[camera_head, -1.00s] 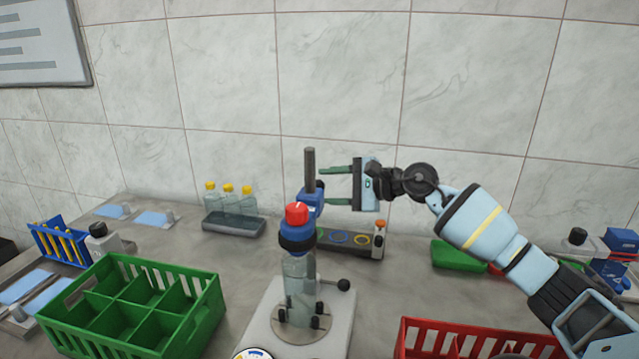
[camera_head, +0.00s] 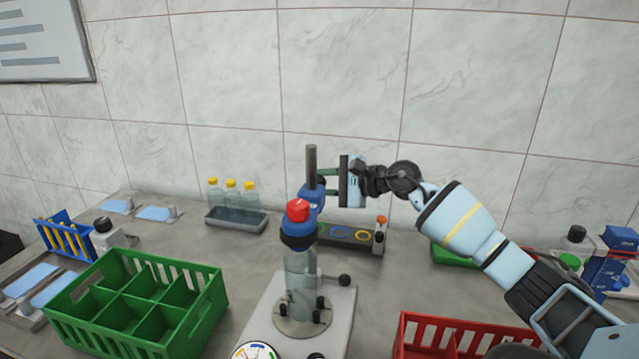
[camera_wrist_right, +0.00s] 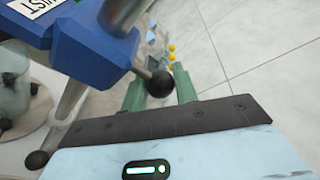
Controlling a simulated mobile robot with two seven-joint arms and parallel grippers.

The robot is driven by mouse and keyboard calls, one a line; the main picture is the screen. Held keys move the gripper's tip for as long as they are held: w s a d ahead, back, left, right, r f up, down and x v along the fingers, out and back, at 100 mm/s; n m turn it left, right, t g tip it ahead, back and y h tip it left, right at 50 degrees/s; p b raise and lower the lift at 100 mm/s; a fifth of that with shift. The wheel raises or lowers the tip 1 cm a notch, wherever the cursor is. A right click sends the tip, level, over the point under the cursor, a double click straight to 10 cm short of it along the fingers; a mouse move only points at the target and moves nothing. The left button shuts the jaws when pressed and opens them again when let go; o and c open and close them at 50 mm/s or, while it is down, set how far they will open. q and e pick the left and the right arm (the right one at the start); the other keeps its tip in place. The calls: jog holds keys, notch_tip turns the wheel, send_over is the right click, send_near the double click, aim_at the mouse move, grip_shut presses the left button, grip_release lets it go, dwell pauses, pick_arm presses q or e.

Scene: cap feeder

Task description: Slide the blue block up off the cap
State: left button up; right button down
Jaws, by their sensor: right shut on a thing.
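The blue block (camera_head: 309,196) sits on an upright grey post (camera_head: 311,160), with a red knob (camera_head: 298,210) in front. It also shows in the wrist view (camera_wrist_right: 90,50), where a black ball knob (camera_wrist_right: 160,83) sticks out from its side. Below it, a dark collar (camera_head: 298,240) surrounds the top of a clear bottle (camera_head: 300,275). The cap cannot be made out there. My right gripper (camera_head: 326,182) comes from the right. In the wrist view its green fingers (camera_wrist_right: 160,92) are on either side of the ball knob, shut on it. My left gripper is out of view.
A green divided crate (camera_head: 140,310) stands at left front and a red crate (camera_head: 450,335) at right front. Yellow-capped bottles (camera_head: 231,195) stand in a tray behind left. A dark tray with coloured rings (camera_head: 340,233) lies behind the post. The air above the post is clear.

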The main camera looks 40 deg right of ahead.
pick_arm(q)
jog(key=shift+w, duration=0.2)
pick_arm(e)
jog(key=shift+r, duration=0.1)
notch_tip(320, 180, up, 5)
jog(key=shift+r+p, duration=0.2)
jog(key=shift+p, duration=0.25)
jog(key=c, duration=1.1)
grip_release()
jog(key=shift+f, duration=0.1)
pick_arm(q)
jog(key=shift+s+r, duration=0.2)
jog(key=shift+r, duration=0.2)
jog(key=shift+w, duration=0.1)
pick_arm(e)
jog(key=shift+s, duration=0.1)
